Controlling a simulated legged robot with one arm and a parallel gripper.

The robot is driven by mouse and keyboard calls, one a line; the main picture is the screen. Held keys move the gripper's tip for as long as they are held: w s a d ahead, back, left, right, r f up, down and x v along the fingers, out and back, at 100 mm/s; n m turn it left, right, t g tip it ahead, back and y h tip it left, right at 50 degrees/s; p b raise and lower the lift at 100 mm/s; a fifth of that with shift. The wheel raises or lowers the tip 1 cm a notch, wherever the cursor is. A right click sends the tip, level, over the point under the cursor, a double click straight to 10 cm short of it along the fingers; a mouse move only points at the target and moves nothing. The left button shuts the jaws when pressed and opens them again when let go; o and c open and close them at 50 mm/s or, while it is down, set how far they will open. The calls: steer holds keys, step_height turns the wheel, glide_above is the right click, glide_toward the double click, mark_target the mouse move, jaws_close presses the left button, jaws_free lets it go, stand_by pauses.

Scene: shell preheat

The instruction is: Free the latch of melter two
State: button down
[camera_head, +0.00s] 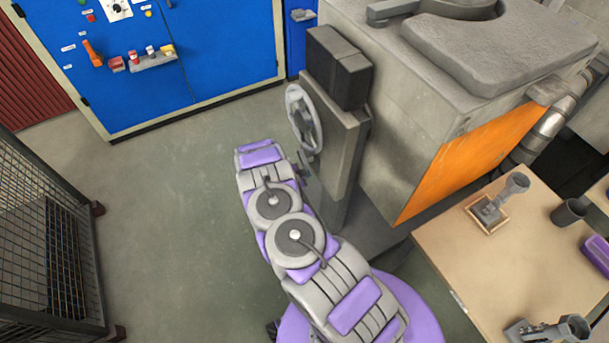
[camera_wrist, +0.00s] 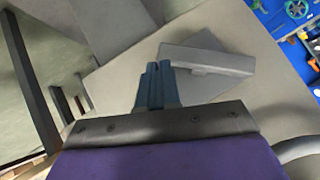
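A large grey melter (camera_head: 400,120) with an orange side panel stands at the upper right in the head view. I cannot tell from a label whether it is melter two. A handwheel (camera_head: 304,118) and a dark block (camera_head: 338,68) are on its left side. No latch can be made out with certainty. In the wrist view, my gripper (camera_wrist: 158,66) shows as narrow blue-grey fingers close together. They overlap the view of a flat grey block (camera_wrist: 212,60) on a pale surface; contact cannot be told. In the head view, the fingers are not clearly visible beside the melter.
A blue control panel (camera_head: 215,45) stands at the back left. A wire mesh cage (camera_head: 45,240) is at the left. A wooden table (camera_head: 480,265) at the right bears a dark cup (camera_head: 568,212) and metal parts. The floor (camera_head: 165,220) between cage and melter is clear.

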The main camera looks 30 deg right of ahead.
steer(key=shift+m+t, duration=0.3)
steer(key=shift+t, duration=0.3)
steer(key=shift+w+f+b, duration=0.3)
steer(key=shift+f+b, duration=0.3)
steer(key=shift+f, duration=0.15)
steer(key=shift+w+f+b, duration=0.25)
steer(key=shift+f+b, duration=0.35)
steer(key=shift+f, duration=0.2)
steer(key=shift+w+f+b, duration=0.3)
steer(key=shift+f+b, duration=0.3)
steer(key=shift+f, duration=0.15)
